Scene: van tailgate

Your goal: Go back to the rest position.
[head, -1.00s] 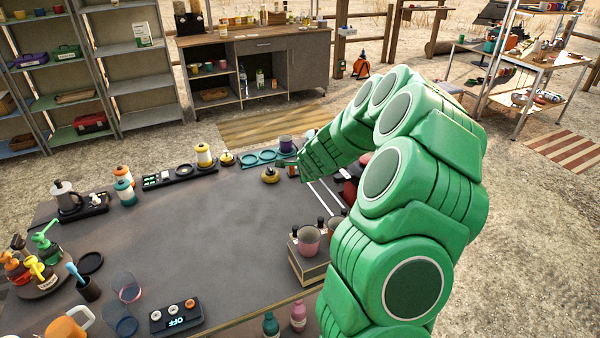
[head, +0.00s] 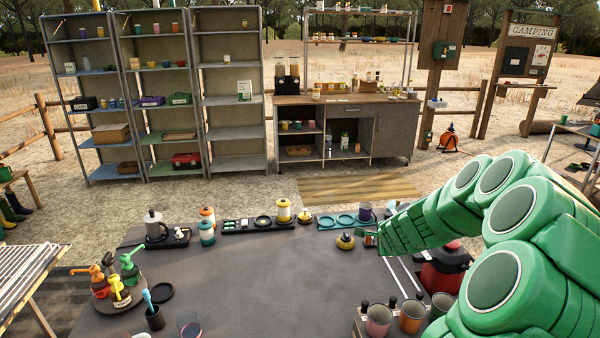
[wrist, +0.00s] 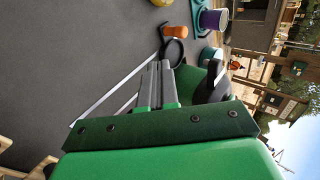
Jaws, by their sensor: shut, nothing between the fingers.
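My gripper (head: 368,234) is at the end of my green arm, over the far right part of the dark tabletop (head: 265,285). In the wrist view, its two grey fingers (wrist: 159,72) lie side by side, shut with nothing between them. A small orange-topped object (wrist: 174,32) and a black ring-shaped part (wrist: 173,52) show just beyond the fingertips. A yellow, dark-topped pot (head: 345,242) stands just left of the gripper in the head view. I cannot tell whether the fingers touch anything.
A purple mug (head: 365,211) stands behind the gripper. A red item (head: 445,268) is partly hidden by my arm. Pink and orange cups (head: 379,320) stand at the near right. Pump bottles (head: 118,290) fill the left corner. The middle of the tabletop is clear.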

